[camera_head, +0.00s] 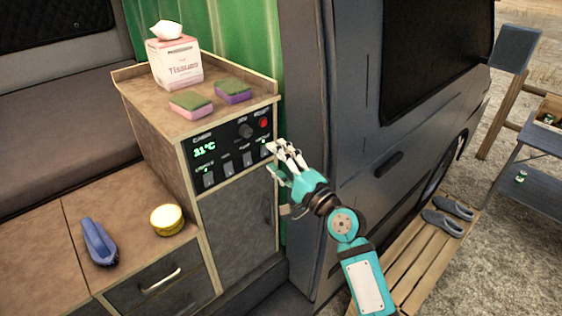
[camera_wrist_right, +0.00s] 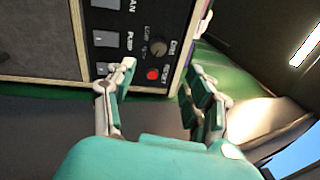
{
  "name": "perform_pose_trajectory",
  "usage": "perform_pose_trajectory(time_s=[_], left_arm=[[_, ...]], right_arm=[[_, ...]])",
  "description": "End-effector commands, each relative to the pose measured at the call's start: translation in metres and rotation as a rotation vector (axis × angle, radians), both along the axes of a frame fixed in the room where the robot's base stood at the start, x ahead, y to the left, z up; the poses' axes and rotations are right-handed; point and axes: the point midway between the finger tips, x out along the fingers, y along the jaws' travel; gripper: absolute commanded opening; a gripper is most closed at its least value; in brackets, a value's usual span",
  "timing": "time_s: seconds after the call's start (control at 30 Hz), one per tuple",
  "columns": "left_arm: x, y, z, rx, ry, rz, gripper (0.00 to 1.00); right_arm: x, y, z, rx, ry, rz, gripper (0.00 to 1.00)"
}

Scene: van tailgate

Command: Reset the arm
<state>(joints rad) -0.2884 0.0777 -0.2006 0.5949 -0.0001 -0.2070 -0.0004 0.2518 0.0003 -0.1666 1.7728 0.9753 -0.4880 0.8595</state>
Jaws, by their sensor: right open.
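My right gripper (camera_head: 284,163) is open and empty in the head view, at the right edge of the control panel (camera_head: 231,146) on the cabinet front. In the right wrist view its two fingers (camera_wrist_right: 158,95) stand apart, with the panel (camera_wrist_right: 136,40) beyond them. The panel has a green display reading 31°C, a dark dial (camera_wrist_right: 158,47), a red reset button (camera_wrist_right: 152,75) and several switches. The red button also shows in the head view (camera_head: 264,123). I cannot tell whether a fingertip touches the panel. My left gripper is not in view.
On the cabinet stand a tissue box (camera_head: 175,64) and two sponges, one pink (camera_head: 190,104) and one purple (camera_head: 233,92). A blue brush (camera_head: 99,242) and yellow tin (camera_head: 167,219) sit on the lower counter. The van's open door (camera_head: 385,150) is close on the right.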

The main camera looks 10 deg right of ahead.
Motion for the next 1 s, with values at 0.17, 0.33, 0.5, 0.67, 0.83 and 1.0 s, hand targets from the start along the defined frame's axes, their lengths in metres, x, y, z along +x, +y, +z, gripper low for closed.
perform_pose_trajectory(time_s=[0.17,0.33,0.5,0.67,0.83,1.0], left_arm=[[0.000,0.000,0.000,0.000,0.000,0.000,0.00],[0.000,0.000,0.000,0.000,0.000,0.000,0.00],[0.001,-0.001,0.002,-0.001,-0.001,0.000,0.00],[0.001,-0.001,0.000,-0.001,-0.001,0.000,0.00],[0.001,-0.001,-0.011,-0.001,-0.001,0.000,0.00],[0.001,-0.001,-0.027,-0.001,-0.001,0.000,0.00]], right_arm=[[-0.011,-0.007,-0.001,0.000,-0.001,0.001,0.53],[-0.012,-0.007,-0.001,0.000,0.000,0.001,0.53],[-0.012,-0.007,-0.001,0.000,0.000,0.001,0.53],[-0.011,-0.008,-0.011,-0.012,0.008,-0.004,0.53],[-0.005,-0.014,-0.088,-0.133,0.081,-0.047,0.53],[-0.014,-0.029,-0.217,-0.363,0.193,-0.090,0.53]])
